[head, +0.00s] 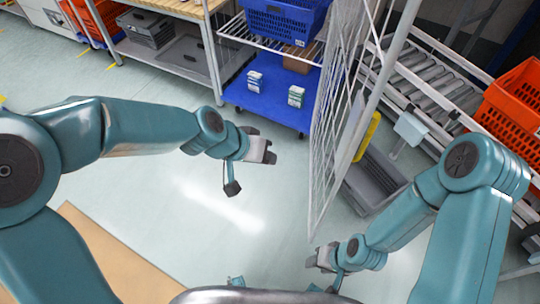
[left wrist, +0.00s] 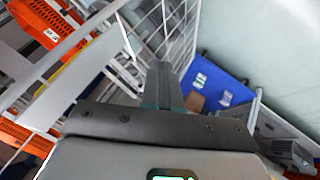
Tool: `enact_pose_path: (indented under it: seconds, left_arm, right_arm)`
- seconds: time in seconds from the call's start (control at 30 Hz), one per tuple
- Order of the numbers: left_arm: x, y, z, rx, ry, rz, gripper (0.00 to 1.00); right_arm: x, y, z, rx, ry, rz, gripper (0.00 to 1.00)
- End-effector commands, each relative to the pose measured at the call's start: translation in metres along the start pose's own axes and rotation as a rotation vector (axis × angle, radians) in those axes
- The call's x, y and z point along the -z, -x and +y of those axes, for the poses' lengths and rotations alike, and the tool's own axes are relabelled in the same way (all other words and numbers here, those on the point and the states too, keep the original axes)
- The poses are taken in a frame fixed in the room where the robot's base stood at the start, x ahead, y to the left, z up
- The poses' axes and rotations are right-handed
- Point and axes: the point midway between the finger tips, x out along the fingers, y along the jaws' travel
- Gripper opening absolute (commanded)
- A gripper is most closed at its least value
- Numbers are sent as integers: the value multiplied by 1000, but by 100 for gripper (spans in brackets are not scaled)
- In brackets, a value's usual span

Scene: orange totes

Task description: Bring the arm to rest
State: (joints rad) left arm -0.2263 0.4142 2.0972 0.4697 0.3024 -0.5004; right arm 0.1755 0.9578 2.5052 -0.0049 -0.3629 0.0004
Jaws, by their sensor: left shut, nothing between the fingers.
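My left arm reaches in from the left in the head view, and its gripper (head: 268,152) hangs over open floor in front of the blue cart. The gripper is shut and empty; its dark fingers also show in the left wrist view (left wrist: 162,88). My right arm comes in from the right and bends down toward the bottom middle. Its gripper (head: 318,258) is small and dark there, low over the floor near the foot of the mesh panel, and its jaw opening cannot be made out.
The blue cart (head: 270,105) behind my left gripper carries small boxes (head: 296,96) and a blue crate (head: 285,18). An orange tote (head: 515,105) sits by a roller conveyor (head: 425,85) at right. Floor below my left gripper is clear.

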Motion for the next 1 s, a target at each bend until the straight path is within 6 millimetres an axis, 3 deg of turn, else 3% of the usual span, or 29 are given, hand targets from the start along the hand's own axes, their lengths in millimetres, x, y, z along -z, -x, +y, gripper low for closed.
enact_pose_path:
  seconds: [0.03, 0.3, 0.6, 0.83, 0.93, 1.0]
  left_arm:
    - [2, 14, 3, 1, -1, 8, 0]
    - [-2, 62, 12, 1, -1, 7, 0]
    - [-6, 88, 15, 1, 0, 1, 0]
    - [-10, 82, 9, 10, 13, -8, 0]
    - [-27, 53, -15, 50, 65, -46, 0]
    - [-52, 22, -43, 94, 125, -88, 0]
  right_arm:
    - [0, 4, -1, 0, -1, 1, 43]
    - [0, 7, -2, 0, -1, 1, 43]
    - [0, 7, -2, 0, -1, 1, 43]
    - [0, 7, -2, 0, -1, 1, 43]
    - [0, 7, -2, 0, -1, 1, 43]
    - [0, 7, -2, 0, -1, 1, 43]
